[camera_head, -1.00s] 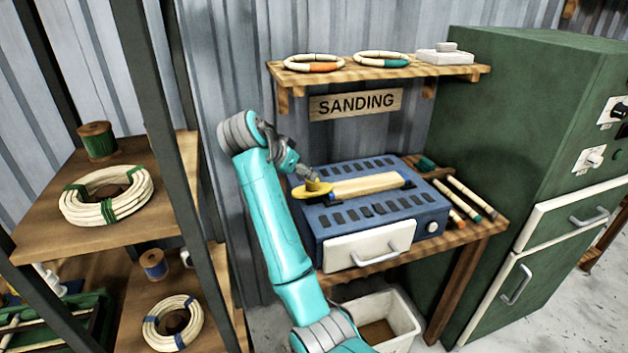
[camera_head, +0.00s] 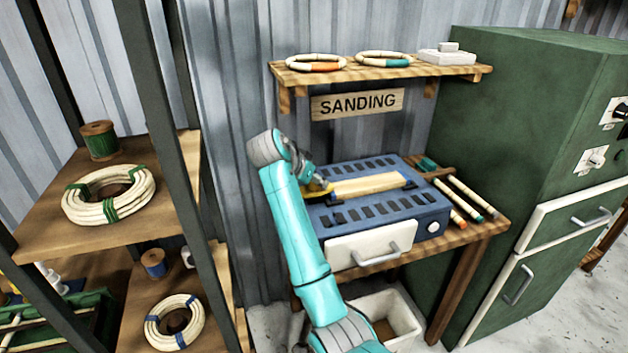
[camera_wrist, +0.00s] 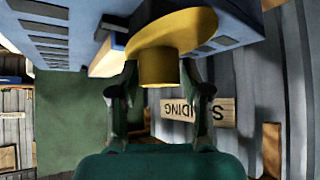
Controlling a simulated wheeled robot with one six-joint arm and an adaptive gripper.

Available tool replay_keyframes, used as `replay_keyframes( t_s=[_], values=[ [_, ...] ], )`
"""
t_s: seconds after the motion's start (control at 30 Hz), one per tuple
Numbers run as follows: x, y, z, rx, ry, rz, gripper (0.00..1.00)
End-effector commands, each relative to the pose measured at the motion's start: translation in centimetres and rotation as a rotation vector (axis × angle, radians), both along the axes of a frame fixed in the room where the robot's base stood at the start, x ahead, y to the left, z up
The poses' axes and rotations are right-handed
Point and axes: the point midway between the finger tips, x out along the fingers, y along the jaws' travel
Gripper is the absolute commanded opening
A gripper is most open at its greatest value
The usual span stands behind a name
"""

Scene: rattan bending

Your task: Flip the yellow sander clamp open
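The yellow clamp (camera_wrist: 172,42) fills the upper middle of the wrist view, a flat disc with a short round knob (camera_wrist: 158,68). In the head view only part of the yellow clamp (camera_head: 318,194) shows beside my wrist, at the left end of the pale bar on the blue sander (camera_head: 432,209). My gripper (camera_wrist: 160,72) has one finger on each side of the knob, very close to it. I cannot tell whether both fingers touch it. My wrist hides most of the clamp in the head view.
A shelf (camera_head: 440,72) with two rings and a white block is above the sander. Several rods (camera_head: 470,195) lie to its right, beside a green cabinet (camera_head: 520,120). A white bin (camera_head: 395,315) is below. A rack post (camera_head: 160,100) stands left of my arm.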

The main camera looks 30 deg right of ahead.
Motion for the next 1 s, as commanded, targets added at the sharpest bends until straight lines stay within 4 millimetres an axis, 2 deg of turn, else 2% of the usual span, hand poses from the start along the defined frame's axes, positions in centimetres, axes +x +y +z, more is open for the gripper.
replay_keyframes(
  t_s=[0.03, 0.13, 0.57, 1.0],
  values=[
    [0.0, 0.0, 0.01, 0.0, 0.0, 0.0, 0.28],
    [0.0, 0.01, 0.02, 0.0, 0.0, 0.0, 0.03],
    [-0.05, -0.06, 0.02, 0.0, -0.002, 0.066, 0.02],
    [-0.07, -0.11, 0.01, 0.0, -0.002, 0.419, 0.02]
  ],
)
